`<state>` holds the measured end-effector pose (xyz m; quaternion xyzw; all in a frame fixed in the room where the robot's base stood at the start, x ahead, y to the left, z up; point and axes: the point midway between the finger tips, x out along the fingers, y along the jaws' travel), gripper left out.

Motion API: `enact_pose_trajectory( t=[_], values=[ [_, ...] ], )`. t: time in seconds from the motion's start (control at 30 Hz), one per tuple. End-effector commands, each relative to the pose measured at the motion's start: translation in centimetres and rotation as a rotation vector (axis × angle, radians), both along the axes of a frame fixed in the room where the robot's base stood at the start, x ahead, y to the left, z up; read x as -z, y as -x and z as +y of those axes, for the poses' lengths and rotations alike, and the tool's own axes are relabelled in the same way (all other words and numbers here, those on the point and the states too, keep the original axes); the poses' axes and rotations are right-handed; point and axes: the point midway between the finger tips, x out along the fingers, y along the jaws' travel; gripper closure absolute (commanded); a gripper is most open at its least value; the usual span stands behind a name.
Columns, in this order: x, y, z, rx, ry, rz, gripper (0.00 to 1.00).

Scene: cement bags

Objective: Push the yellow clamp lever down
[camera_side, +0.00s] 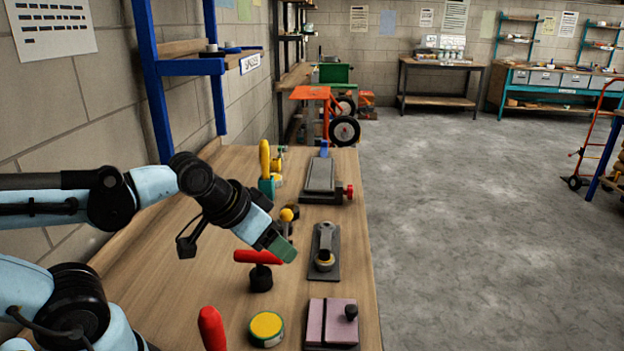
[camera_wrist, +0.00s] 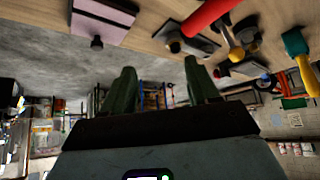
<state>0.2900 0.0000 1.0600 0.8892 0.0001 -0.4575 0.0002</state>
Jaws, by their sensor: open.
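The yellow clamp lever (camera_side: 264,159) stands upright on a teal base (camera_side: 266,187) on the bench, left of the flat grey plate. In the wrist view the yellow lever (camera_wrist: 304,76) is at the right edge, with its teal part above it. My gripper (camera_side: 282,246) is above the middle of the bench, nearer the camera than the lever and apart from it. In the wrist view my gripper's two dark green fingers (camera_wrist: 160,88) are spread with nothing between them.
A red handle (camera_side: 258,257) on a black base sits close to my gripper. A yellow-knobbed piece (camera_side: 287,215) stands between my gripper and the lever. A grey-black fixture (camera_side: 323,251), pink block (camera_side: 331,322), yellow-topped tin (camera_side: 266,328) and another red handle (camera_side: 212,328) are also on the bench.

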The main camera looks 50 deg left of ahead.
Motion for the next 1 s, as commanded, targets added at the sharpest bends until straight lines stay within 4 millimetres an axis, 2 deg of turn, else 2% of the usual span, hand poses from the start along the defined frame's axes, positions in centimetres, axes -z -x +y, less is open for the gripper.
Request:
enact_pose_trajectory(
  t=[0.17, 0.27, 0.53, 0.8, 1.0],
  values=[
    [-0.9, -1.0, 0.8, -0.060, 0.029, 0.034, 0.40],
    [-1.8, -2.3, 2.0, -0.147, 0.075, 0.082, 0.40],
    [-3.5, -6.8, 6.7, -0.433, 0.227, 0.237, 0.40],
    [-3.0, -10.7, 12.5, -0.710, 0.376, 0.381, 0.40],
    [-1.9, -12.2, 15.7, -0.846, 0.450, 0.451, 0.40]
  ],
)
